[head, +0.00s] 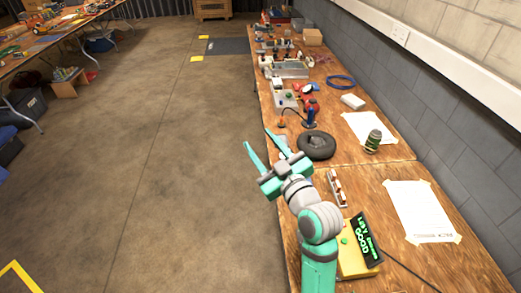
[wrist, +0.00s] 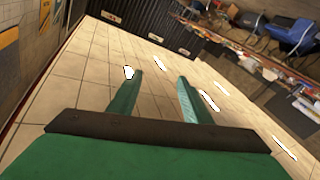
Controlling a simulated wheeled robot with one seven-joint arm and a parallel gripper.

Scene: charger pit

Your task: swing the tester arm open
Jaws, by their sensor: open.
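The tester is a yellow box (head: 352,264) on the near bench, with a dark tilted display (head: 366,240) showing green lettering and a green button. My arm covers its left side. I cannot make out a swinging tester arm on it; it may be hidden behind my arm. My gripper (head: 258,139) is open and empty, held beyond the tester at the bench's left edge, pointing away from it.
A small holder with brown and white pieces (head: 337,187) lies beyond the tester. A black tyre-like ring (head: 317,145), a green-brown can (head: 373,141) and taped paper (head: 421,211) are on the bench (head: 472,238). Several tools crowd its far end.

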